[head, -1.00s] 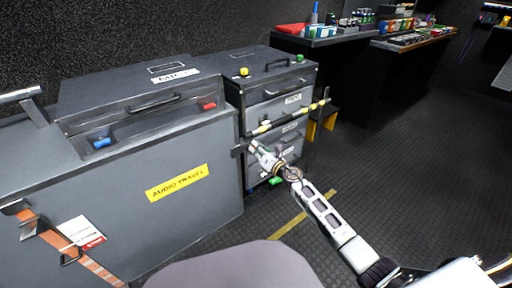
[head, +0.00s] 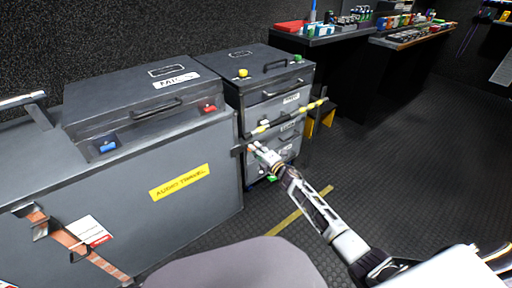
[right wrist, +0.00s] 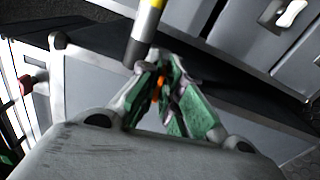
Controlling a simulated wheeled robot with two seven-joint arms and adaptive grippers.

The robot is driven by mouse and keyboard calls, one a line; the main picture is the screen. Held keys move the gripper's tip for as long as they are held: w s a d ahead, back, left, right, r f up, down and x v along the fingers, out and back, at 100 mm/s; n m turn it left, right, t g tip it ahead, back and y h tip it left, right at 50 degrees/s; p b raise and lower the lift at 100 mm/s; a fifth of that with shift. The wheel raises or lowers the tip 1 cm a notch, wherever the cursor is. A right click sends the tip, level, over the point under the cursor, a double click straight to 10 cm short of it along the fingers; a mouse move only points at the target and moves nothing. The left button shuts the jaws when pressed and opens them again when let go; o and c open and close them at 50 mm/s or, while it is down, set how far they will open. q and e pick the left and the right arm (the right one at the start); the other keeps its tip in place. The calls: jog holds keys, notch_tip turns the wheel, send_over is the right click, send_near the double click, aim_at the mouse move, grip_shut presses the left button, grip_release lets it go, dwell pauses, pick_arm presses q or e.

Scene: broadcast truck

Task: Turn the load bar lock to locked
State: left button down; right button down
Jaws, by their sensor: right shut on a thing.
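The load bar (head: 288,117), striped yellow and black, runs across the front of the grey drawer case. My right gripper (head: 257,151) is at the near left end of the bar, beside the case corner. In the right wrist view, its green-padded fingers (right wrist: 161,72) are shut just below the bar end, with a small orange part (right wrist: 158,85) between them. The fingers mostly hide the load bar lock, so its setting cannot be read. My left gripper is not in view.
A large grey case with a yellow label (head: 180,183) stands close on the left of the gripper. An orange strap (head: 70,243) hangs on its front. A yellow step (head: 322,124) is behind the bar's far end. The floor to the right is clear.

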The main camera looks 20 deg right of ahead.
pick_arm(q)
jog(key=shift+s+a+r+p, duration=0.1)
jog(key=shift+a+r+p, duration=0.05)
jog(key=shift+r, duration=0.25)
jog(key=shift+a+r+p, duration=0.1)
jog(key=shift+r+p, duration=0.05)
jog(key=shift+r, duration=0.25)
pick_arm(e)
jog(key=shift+w+d+r+m, duration=0.1)
jog(key=shift+w+r+m, duration=0.15)
jog(key=shift+m, duration=0.45)
jog(key=c, duration=1.6)
grip_release()
jog(key=shift+f, duration=0.1)
jog(key=shift+s+f, duration=0.15)
